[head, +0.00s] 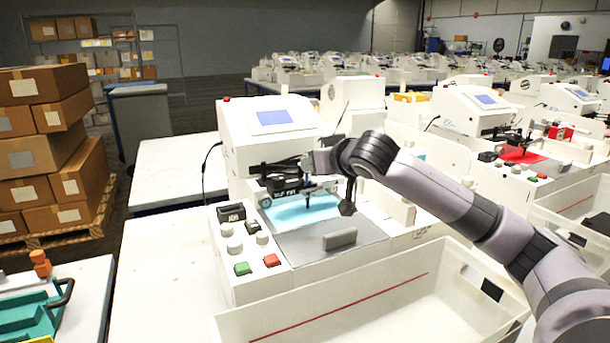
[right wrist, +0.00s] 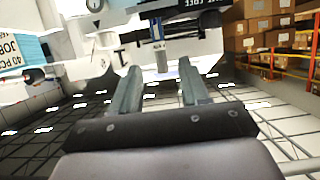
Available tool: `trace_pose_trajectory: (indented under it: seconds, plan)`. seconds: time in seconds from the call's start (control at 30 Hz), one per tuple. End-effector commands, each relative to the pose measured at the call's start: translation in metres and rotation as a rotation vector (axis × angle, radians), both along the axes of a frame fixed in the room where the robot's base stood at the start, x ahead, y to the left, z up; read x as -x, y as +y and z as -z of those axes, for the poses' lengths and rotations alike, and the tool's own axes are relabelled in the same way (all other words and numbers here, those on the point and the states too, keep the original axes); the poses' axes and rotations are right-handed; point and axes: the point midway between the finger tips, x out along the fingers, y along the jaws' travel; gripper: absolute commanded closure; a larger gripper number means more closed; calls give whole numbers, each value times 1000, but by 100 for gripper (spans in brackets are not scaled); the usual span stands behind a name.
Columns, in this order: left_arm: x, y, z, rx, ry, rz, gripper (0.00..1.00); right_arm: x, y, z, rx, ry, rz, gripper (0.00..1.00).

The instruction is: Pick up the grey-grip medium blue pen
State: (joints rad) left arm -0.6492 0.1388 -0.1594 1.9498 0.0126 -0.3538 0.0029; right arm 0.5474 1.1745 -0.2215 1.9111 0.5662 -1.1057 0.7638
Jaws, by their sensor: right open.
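The pen (right wrist: 161,58) shows in the right wrist view as a short upright grey piece, held in the plotter's carriage. It lies ahead of and roughly between my right fingertips, apart from them. The pen plotter (head: 262,150) stands on a white table, with a light blue sheet (head: 293,210) under the carriage. My left gripper is not in view.
A control panel (head: 250,250) with green and red buttons is at the plotter's front left. A grey block (head: 340,238) stands on its bed. A white bin (head: 360,300) is in front. Cartons (head: 45,150) are stacked at left. The table left of the plotter is clear.

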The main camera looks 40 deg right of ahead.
Motion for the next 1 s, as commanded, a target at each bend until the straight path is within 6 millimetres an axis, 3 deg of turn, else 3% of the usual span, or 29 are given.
trace_pose_trajectory:
  seconds: [0.5,0.87,1.0]
  plan:
    - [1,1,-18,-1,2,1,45,-48,-14,18,-1,1,0,55]
    - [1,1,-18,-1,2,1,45,-53,-15,22,1,0,-2,55]
    - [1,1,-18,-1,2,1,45,-52,-15,22,1,0,-2,100]
